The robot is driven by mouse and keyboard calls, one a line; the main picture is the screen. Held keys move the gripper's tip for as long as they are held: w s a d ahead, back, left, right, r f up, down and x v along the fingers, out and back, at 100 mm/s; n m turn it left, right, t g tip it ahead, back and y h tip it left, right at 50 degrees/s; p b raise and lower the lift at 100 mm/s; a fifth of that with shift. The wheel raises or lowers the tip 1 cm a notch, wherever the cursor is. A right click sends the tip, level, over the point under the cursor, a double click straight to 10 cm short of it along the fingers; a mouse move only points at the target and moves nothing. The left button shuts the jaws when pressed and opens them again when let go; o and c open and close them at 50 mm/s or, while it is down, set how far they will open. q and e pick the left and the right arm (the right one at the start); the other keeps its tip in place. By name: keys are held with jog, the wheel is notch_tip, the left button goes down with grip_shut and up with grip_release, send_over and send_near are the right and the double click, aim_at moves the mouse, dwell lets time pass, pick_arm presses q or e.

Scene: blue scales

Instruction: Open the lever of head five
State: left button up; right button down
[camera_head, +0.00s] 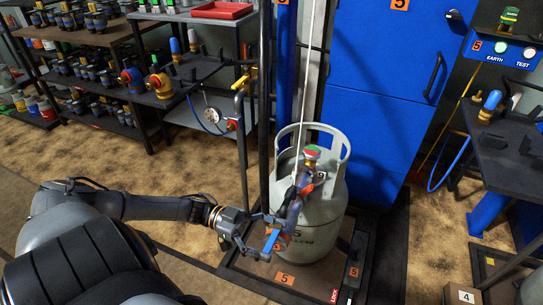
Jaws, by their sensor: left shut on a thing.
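A grey gas cylinder (314,211) stands upright on the platform marked 5 (240,268). Its collar surrounds a valve with a red and green top (312,152). A filling head with blue and orange-red parts (293,203) is in front of the cylinder's left side, below a pale hose. My left gripper (271,234) is at the lower end of this head and is shut on a blue part of it, likely the lever. The fingers and dark parts overlap, so the lever's exact angle is hard to tell. My right gripper is out of view.
A dark post and a stand with a yellow handle (240,83) and gauge (212,115) rise left of the cylinder. A blue cabinet (375,90) is close behind it. A bench (512,150) with blue hose stands right. Brown floor lies open at left.

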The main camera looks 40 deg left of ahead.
pick_arm(q)
jog(key=shift+d, duration=0.1)
jog(key=o, duration=1.5)
jog(key=shift+r, duration=0.1)
jog(key=shift+w, duration=0.1)
jog(key=shift+a, duration=0.65)
jog(key=shift+v, duration=3.55)
jog(key=shift+s, duration=0.25)
